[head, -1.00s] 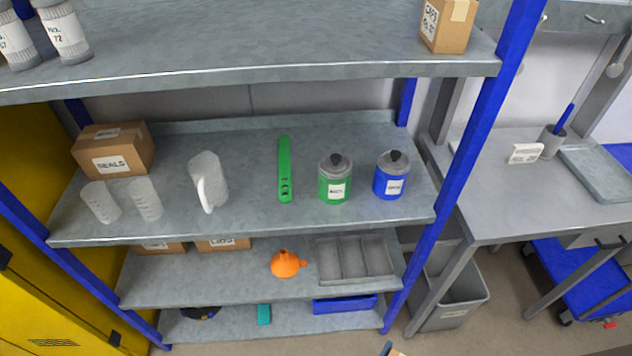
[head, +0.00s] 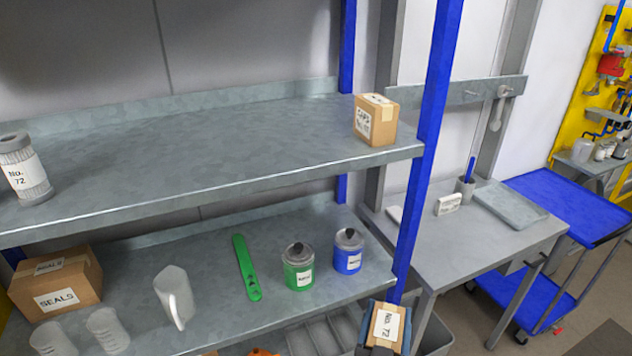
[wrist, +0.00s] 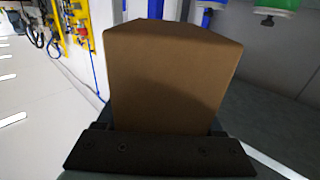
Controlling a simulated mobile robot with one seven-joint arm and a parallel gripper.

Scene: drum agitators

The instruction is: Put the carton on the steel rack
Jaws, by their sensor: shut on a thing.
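The carton (head: 387,326) is a small brown box with a white "No. 72" label. It is at the bottom of the head view, right of centre, in front of the rack. My gripper (head: 384,345) is shut on it; the fingers are partly cut off by the frame edge. In the wrist view the carton (wrist: 170,75) fills the middle, close above the dark gripper bar (wrist: 160,155). The steel rack (head: 230,150) has grey shelves and blue posts. The carton is apart from the shelves, near the right front post (head: 432,130).
The upper shelf holds another small carton (head: 376,120) at right and a "No. 72" jar (head: 24,170) at left, with clear room between. The shelf below holds a SEALS box (head: 56,285), a jug (head: 174,297), a green tool (head: 246,268), and green (head: 298,267) and blue (head: 348,251) canisters.

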